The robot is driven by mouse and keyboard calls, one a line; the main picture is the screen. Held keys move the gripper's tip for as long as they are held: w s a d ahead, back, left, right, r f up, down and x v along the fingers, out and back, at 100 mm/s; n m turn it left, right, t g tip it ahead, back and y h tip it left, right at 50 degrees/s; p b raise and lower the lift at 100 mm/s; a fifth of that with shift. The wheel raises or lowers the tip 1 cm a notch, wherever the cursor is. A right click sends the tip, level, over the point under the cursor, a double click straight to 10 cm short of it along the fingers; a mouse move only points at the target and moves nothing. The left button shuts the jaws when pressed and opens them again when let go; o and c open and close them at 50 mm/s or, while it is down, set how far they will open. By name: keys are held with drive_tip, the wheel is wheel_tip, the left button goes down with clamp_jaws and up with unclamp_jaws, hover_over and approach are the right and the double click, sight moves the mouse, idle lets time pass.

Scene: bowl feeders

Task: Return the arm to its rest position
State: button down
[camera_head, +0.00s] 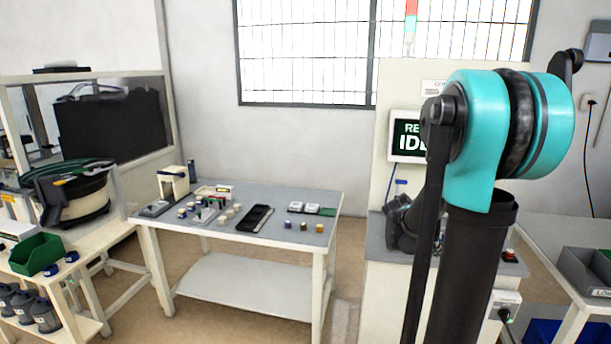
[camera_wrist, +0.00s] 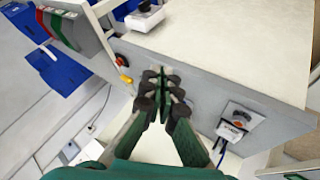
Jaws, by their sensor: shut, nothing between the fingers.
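My arm, teal and black, stands large at the right of the head view, its upper links folded upright around a teal joint. My gripper (camera_wrist: 163,82) shows in the wrist view with its dark green fingers together at the tips, shut and empty. It points at the side of a pale grey cabinet (camera_wrist: 205,80) and its fingers cover part of that side. I cannot tell from the picture how far apart the fingertips and the cabinet are. I cannot clearly make out the gripper in the head view.
A grey-topped table (camera_head: 272,196) with small parts stands left of my arm. A bowl feeder (camera_head: 72,196) and a green bin (camera_head: 36,253) are at the far left. A screen (camera_head: 407,143) is behind the arm. A grey bin (camera_head: 586,268) stands on the right bench.

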drive_tip(key=s+a+f+n+y, duration=0.2)
drive_tip(key=s+a+f+y, duration=0.2)
drive_tip(key=s+a, duration=0.5)
drive_tip(key=s+a+f+n+t+y, duration=0.1)
drive_tip(key=s+a+f+n+y, duration=0.2)
drive_tip(key=s+a, duration=0.5)
drive_tip(key=a+f+y, duration=0.1)
drive_tip(key=a+f, duration=0.1)
drive_tip(key=a, duration=0.3)
drive_tip(key=shift+s+y, duration=0.3)
drive_tip(key=shift+s, duration=0.1)
